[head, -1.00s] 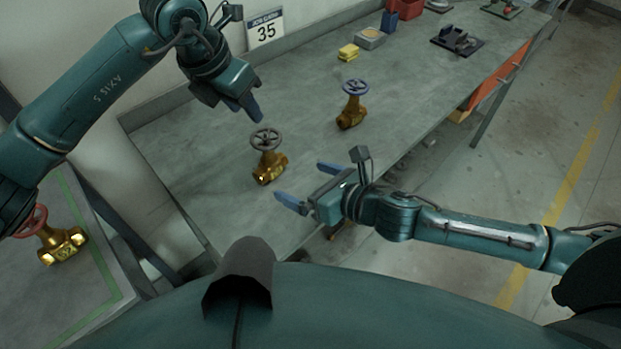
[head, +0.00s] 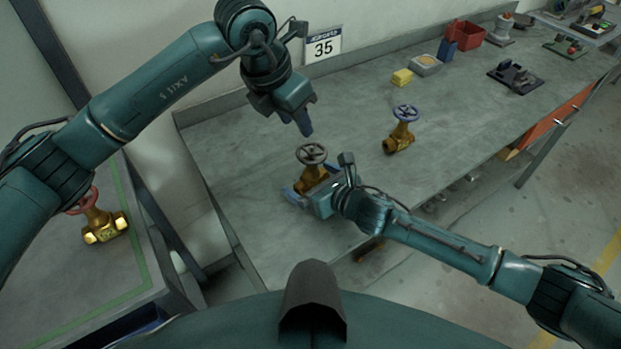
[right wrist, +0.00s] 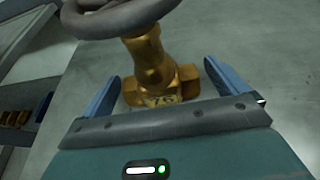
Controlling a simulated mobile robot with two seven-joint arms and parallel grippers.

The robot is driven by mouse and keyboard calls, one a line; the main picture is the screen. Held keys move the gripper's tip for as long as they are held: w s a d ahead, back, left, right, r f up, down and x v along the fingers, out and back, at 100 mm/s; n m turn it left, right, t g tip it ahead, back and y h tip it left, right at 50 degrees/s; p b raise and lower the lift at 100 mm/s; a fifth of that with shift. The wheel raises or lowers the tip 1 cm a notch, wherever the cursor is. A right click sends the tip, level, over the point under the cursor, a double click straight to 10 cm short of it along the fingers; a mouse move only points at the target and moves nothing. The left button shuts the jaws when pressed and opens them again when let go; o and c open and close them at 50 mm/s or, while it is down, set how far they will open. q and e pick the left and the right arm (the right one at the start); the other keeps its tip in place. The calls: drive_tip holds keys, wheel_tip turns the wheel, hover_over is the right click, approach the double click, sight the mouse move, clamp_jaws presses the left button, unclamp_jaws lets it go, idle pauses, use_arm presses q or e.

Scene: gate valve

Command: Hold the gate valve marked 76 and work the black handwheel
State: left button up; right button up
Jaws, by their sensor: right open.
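The gate valve with the black handwheel (head: 311,153) stands upright on the grey bench, its brass body (head: 308,180) partly hidden by my right gripper (head: 312,184). In the right wrist view the brass body (right wrist: 150,62) carries a yellow mark that seems to read 76, and part of the dark handwheel (right wrist: 118,18) shows above it. My right gripper (right wrist: 160,80) is open, its blue fingers on either side of the lower body, with visible gaps. My left gripper (head: 304,118) hangs above and behind the handwheel, apart from it; its finger gap is not clear.
A brass valve with a blue-purple handwheel (head: 404,113) stands to the right on the bench (head: 240,150). A red-wheeled valve (head: 103,228) stands on the left table, partly behind my left arm.

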drive_tip(key=shift+w+a+f, duration=0.1)
drive_tip(key=shift+w+a, duration=0.15)
drive_tip(key=shift+w, duration=0.05)
